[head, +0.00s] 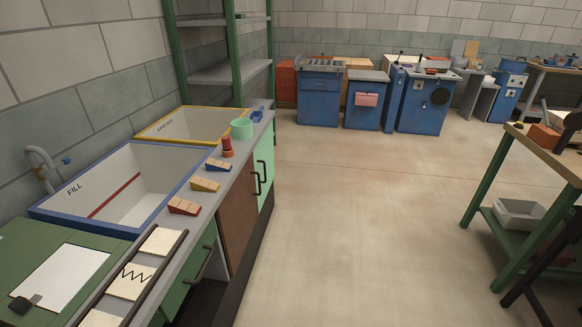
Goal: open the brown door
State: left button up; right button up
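The brown door (238,219) is in the front of the counter, below the worktop, left of the middle in the head view. It looks shut, flush with the doors beside it. A dark bar handle (256,184) stands near its far edge, close to another dark handle on the pale green door (266,170) beyond it. A darker green door (195,275) with its own black handle (203,263) is on the near side. The brown door is seen at a steep angle. Neither of my grippers is in view.
A blue-rimmed sink (125,190) and a yellow-rimmed sink (192,124) sit in the counter. Wedges and a green cup (242,128) stand near its edge. A wooden-topped table (540,155) is at right. The floor (360,220) between is clear.

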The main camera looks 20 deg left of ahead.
aim_at(238, 215)
jog(key=i+u, duration=0.1)
jog(key=i, duration=0.45)
jog(key=i+l+u, duration=0.1)
jog(key=i, duration=0.45)
jog(key=i+l+u, duration=0.1)
jog(key=i, duration=0.4)
